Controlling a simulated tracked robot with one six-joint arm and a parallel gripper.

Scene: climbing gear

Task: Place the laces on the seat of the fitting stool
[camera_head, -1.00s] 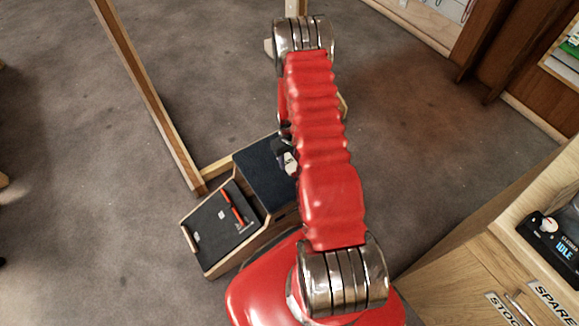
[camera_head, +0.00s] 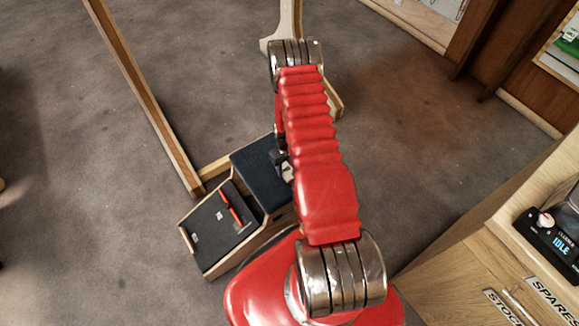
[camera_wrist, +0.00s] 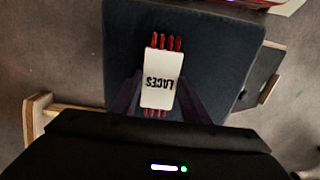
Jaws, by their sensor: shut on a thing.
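The laces (camera_wrist: 160,80) are a white card marked "LACES" with red lace ends showing at both ends. My gripper (camera_wrist: 160,92) is shut on the card, one dark finger on each side. The fitting stool's dark blue padded seat (camera_wrist: 218,40) fills the wrist view behind the laces. In the head view the seat (camera_head: 257,172) is beside my red arm, and my gripper (camera_head: 280,158) is at the seat's right side, partly hidden by the arm. A small pale part of the laces (camera_head: 287,173) shows there. I cannot tell whether the laces touch the seat.
A wooden cabinet (camera_head: 455,270) with a black device (camera_head: 548,232) is at the right. The grey carpet is mostly clear.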

